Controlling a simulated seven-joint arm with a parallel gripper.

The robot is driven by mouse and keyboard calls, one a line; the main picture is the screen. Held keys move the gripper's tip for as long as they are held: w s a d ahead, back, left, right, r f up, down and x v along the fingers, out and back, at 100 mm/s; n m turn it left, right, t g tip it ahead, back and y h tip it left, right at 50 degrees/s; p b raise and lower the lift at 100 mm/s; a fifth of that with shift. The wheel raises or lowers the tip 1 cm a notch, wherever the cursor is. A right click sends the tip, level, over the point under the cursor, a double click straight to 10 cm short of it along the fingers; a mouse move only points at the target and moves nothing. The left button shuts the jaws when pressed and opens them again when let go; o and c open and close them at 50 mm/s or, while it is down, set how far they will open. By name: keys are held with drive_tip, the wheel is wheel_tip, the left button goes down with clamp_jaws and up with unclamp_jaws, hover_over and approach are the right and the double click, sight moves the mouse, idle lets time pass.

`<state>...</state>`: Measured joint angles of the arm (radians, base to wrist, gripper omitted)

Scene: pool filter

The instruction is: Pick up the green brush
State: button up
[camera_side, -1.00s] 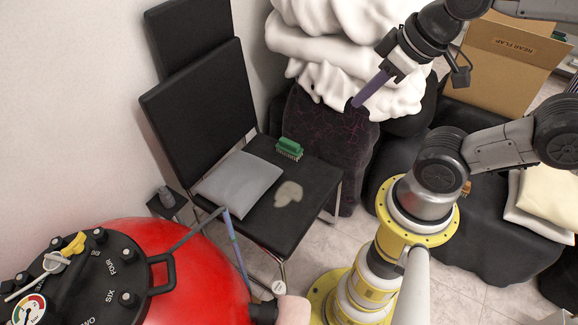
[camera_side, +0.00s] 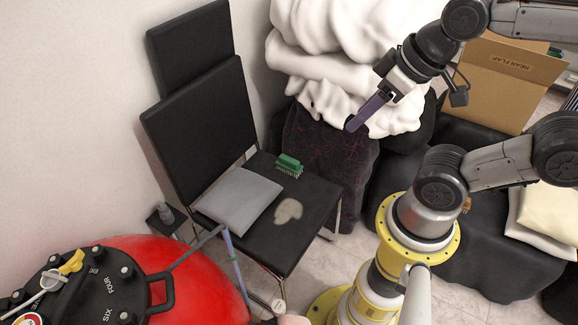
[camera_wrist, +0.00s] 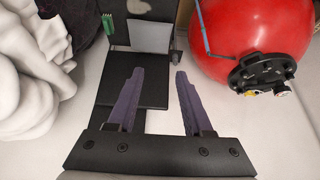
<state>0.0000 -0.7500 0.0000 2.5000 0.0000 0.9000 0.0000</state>
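The green brush (camera_side: 289,164) lies on the seat of the black chair, near the seat's back right side, with its pale bristles facing down. In the wrist view the brush (camera_wrist: 108,24) shows at the upper left, beyond the fingers and to their left. My gripper (camera_side: 352,124) is in the air to the right of the brush and above it, in front of the white bedding. In the wrist view my gripper (camera_wrist: 158,72) has its two purple fingers apart with nothing between them. It does not touch the brush.
A grey cushion (camera_side: 238,200) lies on the black chair seat (camera_side: 262,236), left of the brush. The chair back (camera_side: 205,125) rises behind it. White bedding (camera_side: 335,60) is piled at the back. A red tank (camera_side: 205,285) stands at front left. A cardboard box (camera_side: 508,85) is at right.

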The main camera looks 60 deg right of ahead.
drive_tip(key=o, duration=0.7)
drive_tip(key=shift+c, duration=0.2)
